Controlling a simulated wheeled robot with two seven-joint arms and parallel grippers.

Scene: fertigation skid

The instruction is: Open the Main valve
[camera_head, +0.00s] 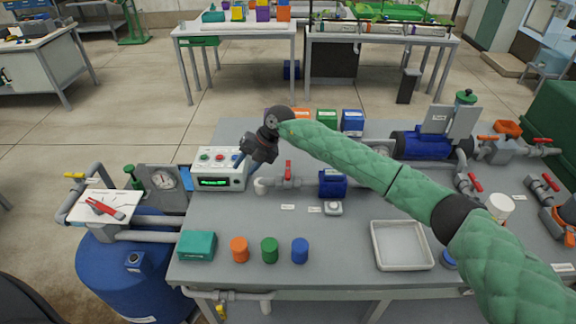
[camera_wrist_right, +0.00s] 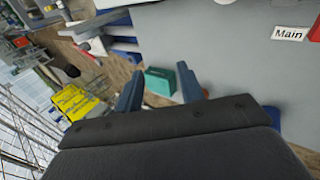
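A grey valve (camera_head: 287,182) on a short horizontal pipe has a red handle (camera_head: 288,170) standing crosswise to the pipe. A small label (camera_head: 287,207) lies in front of it, too small to read in the head view. In the right wrist view a label reading "Main" (camera_wrist_right: 288,33) sits at the upper right, beside a red part (camera_wrist_right: 315,31) cut by the edge. My right gripper (camera_head: 241,158) is left of the valve, above the control box, apart from the handle. Its fingers (camera_wrist_right: 158,88) are spread with nothing between them. My left gripper is not in view.
A control box (camera_head: 221,168) with buttons stands left of the valve. A blue block (camera_head: 332,184) stands right of it. A teal box (camera_head: 197,246) and orange, green and blue cylinders line the front edge. A white tray (camera_head: 376,246) lies at right. My right arm crosses above the bench.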

